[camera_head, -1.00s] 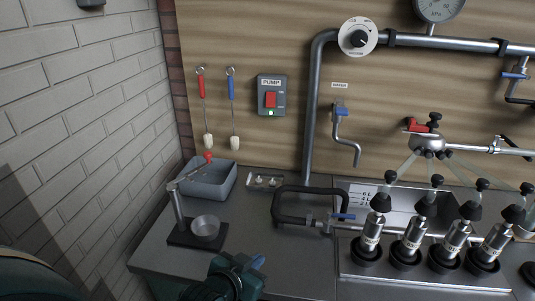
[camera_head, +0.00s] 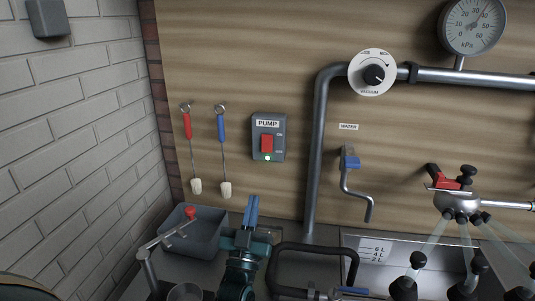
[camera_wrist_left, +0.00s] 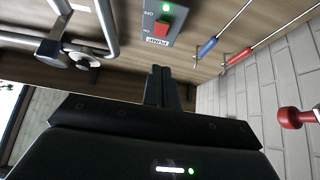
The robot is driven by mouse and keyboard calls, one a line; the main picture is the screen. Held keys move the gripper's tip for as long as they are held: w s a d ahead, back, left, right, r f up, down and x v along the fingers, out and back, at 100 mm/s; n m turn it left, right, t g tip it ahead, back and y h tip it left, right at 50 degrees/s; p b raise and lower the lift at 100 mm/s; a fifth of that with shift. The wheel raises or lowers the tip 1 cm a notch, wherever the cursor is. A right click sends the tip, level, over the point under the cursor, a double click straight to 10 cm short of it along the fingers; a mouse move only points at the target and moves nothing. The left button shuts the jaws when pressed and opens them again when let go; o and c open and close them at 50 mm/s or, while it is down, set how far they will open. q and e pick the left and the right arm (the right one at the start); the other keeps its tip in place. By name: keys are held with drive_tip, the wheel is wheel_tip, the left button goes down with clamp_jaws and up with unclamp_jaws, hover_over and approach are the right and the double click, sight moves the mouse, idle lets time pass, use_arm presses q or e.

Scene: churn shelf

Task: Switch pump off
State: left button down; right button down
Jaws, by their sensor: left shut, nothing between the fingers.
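The pump switch box (camera_head: 269,137) is grey with a red rocker (camera_head: 267,144) and a lit green lamp (camera_head: 267,157), mounted on the wooden wall. It also shows upside down at the top of the left wrist view (camera_wrist_left: 164,24), with its green lamp lit. My left gripper (camera_head: 252,208) is shut and empty, its blue fingers pointing up toward the wall. It is below and slightly left of the switch box, apart from it. In the left wrist view the dark fingers (camera_wrist_left: 158,72) are together, with the box beyond them. My right gripper is not in view.
Red-handled (camera_head: 188,127) and blue-handled (camera_head: 221,128) brushes hang left of the box. A vertical pipe (camera_head: 317,160) and water tap (camera_head: 349,162) are on its right. A grey basin (camera_head: 205,238) and a red-knobbed lever (camera_head: 190,212) stand left of my gripper.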

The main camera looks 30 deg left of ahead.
use_arm(q)
approach(266, 148)
wheel_tip(266, 148, up, 3)
drive_tip(key=w+b, duration=0.1)
drive_tip(key=w+a+b, duration=0.1)
drive_tip(key=w, duration=0.1)
drive_tip(key=shift+w+y, duration=0.25)
drive_tip(key=shift+y, duration=0.05)
drive_tip(key=shift+w, duration=0.5)
drive_tip(key=shift+r, duration=0.15)
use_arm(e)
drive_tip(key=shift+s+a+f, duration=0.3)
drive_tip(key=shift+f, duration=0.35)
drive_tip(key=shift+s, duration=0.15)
